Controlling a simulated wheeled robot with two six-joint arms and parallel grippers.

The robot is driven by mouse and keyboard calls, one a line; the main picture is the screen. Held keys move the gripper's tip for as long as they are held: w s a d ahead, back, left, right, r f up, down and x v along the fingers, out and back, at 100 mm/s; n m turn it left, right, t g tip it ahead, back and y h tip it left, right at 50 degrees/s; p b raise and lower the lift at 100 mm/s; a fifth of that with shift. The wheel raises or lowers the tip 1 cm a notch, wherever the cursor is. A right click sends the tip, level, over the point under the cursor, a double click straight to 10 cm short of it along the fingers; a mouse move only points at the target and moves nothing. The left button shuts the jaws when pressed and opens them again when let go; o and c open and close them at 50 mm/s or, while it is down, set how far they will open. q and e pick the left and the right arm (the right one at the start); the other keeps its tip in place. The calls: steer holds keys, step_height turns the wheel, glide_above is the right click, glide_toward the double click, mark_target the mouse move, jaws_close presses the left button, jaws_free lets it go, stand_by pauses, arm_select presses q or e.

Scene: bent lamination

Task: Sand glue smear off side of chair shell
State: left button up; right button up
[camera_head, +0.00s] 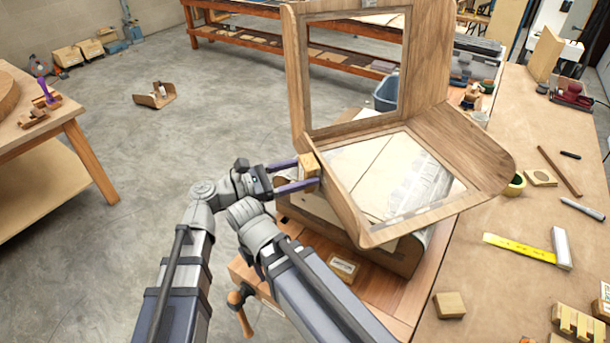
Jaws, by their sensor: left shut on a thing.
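The chair shell (468,150) is bent brown wood with a large opening in its upright back and another in its seat. It stands in the middle of the view on a low wooden support at the bench. My left gripper (308,172), with purple fingers, is shut on a small tan sanding block (310,164). The block is at the shell's left side, near the bend between back and seat. It looks close to the edge, but I cannot tell whether it touches. I cannot make out a glue smear. My right gripper is not in view.
The workbench (500,215) on the right holds a yellow rule (520,247), a wood block (449,305), tape (515,184) and a red sander (572,93). A labelled block (343,268) lies before the shell. A side table (45,125) stands left; floor between is mostly clear.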

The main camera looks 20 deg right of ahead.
arm_select(q)
steer(key=w, duration=0.4)
steer(key=shift+w, duration=0.3)
stand_by(0.3)
steer(key=shift+s+a, duration=0.2)
steer(key=shift+a, duration=2.75)
steer(key=shift+a, duration=0.1)
steer(key=shift+s+a, duration=0.1)
steer(key=shift+a, duration=1.3)
steer(key=shift+s, duration=0.1)
